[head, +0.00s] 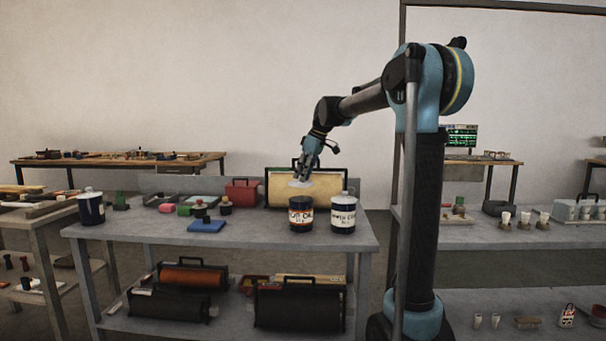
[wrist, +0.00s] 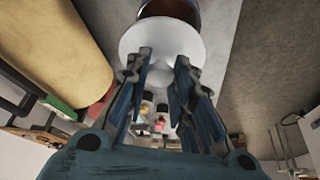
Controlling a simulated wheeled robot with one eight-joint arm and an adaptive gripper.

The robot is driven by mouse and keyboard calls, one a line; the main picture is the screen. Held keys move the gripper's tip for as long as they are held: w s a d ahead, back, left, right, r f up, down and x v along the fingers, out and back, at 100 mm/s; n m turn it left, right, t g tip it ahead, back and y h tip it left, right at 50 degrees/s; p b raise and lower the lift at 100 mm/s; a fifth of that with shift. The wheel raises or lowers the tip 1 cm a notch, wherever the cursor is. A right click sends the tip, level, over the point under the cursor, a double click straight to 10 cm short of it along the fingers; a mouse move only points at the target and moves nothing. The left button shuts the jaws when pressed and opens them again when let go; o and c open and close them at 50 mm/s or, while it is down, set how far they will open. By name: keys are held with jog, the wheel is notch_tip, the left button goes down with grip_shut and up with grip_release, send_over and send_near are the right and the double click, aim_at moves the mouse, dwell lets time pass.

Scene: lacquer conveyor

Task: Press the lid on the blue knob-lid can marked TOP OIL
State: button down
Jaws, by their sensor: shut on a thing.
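The blue can marked TOP OIL (head: 301,218) stands upright on the grey bench near its front right. It has no lid on it, and its brown inside shows in the wrist view (wrist: 172,10). My gripper (head: 303,175) is shut on a pale round lid (head: 300,184) and holds it above the can with a gap between them. In the wrist view the lid (wrist: 162,34) lies just past the fingertips (wrist: 165,60) and hides part of the can's mouth. The knob is mostly hidden by the fingers.
A second blue can (head: 343,214) with a white knob lid stands close on the right.

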aim_at(305, 183)
jog(key=shift+a+f, duration=0.15)
jog(key=shift+f, duration=2.55)
jog(key=shift+s, duration=0.15)
jog(key=shift+f, duration=0.1)
dwell(0.5)
jog(key=c, duration=0.8)
grip_release()
jog(key=shift+r, duration=3.5)
